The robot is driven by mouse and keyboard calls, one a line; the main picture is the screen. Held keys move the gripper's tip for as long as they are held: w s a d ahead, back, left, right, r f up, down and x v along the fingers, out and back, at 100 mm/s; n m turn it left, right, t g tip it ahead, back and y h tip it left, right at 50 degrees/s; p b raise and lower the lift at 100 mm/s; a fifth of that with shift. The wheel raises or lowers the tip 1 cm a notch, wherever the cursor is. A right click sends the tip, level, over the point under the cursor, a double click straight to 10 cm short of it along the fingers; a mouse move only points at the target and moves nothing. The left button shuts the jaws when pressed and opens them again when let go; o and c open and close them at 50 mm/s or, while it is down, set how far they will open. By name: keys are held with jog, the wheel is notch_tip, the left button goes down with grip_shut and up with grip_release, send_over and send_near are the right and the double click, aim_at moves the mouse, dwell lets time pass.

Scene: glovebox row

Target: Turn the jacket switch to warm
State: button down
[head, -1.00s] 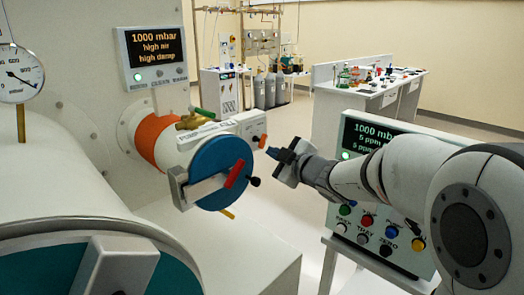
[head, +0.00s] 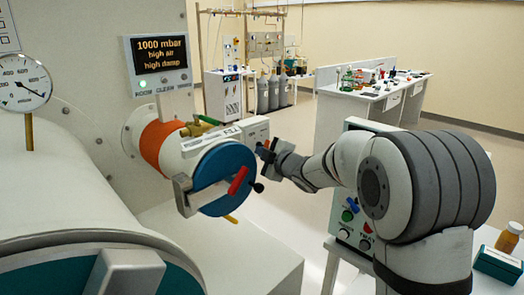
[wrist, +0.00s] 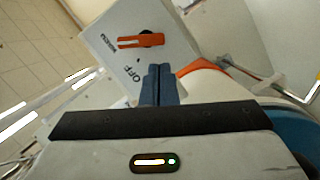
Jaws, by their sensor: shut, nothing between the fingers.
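The jacket switch is an orange lever (wrist: 130,42) on a black pivot, on the face of a white box (wrist: 165,60) in the wrist view. "OFF" is printed below the lever. The lever's white-marked end points left, towards small lettering that may read WARM. In the head view the white box (head: 254,130) sits on the side of the orange-banded port; my fingers partly cover the switch there. My gripper (head: 267,152) is shut and empty at the box's right end. Its blue fingers (wrist: 160,72) show below the lever, apart from it in the picture; I cannot judge the depth.
A blue round door (head: 222,180) with a red handle (head: 238,180) is just left of my gripper. A display (head: 161,60) stands above the port. A button panel (head: 352,218) is partly behind my arm. A brown bottle (head: 508,238) and green box (head: 499,264) are at right.

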jog(key=shift+w+d+f, duration=0.35)
jog(key=shift+w, duration=0.1)
jog(key=shift+f, duration=0.15)
jog(key=shift+w+d+f+n+b, duration=0.1)
jog(key=shift+n+b, duration=0.2)
jog(key=shift+b, duration=0.6)
